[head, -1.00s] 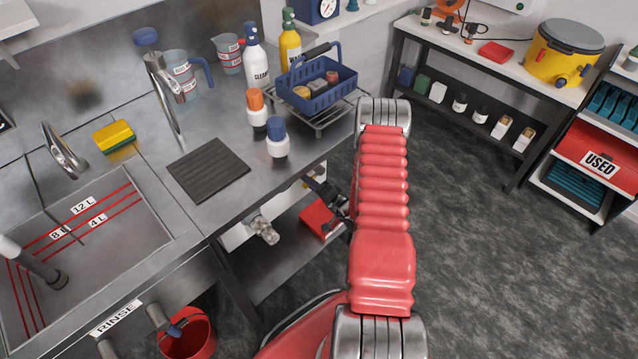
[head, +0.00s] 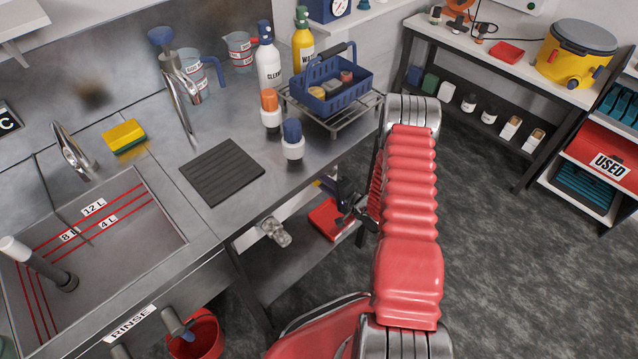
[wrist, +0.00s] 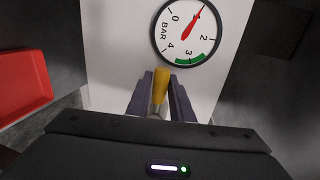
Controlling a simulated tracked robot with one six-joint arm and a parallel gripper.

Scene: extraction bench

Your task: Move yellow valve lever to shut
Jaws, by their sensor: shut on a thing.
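The yellow valve lever (wrist: 160,85) shows in the wrist view, standing between the two fingers of my gripper (wrist: 160,97). The fingers are closed on it from both sides. A grey metal part shows just below the lever between the fingers; the rest of the valve is hidden. In the head view my gripper (head: 352,212) is low beside the bench's right end, partly behind my red arm. The lever cannot be made out clearly there. A round gauge (wrist: 187,33) marked BAR sits on the white panel (wrist: 115,45) just above the lever, its red needle near 1.
The steel bench (head: 225,135) holds a blue basket (head: 330,98) on a wire rack near its right edge, above my gripper. A red tray (head: 328,219) lies on the shelf below. A red bucket (head: 203,335) stands front left. Grey floor (head: 500,240) to the right is clear.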

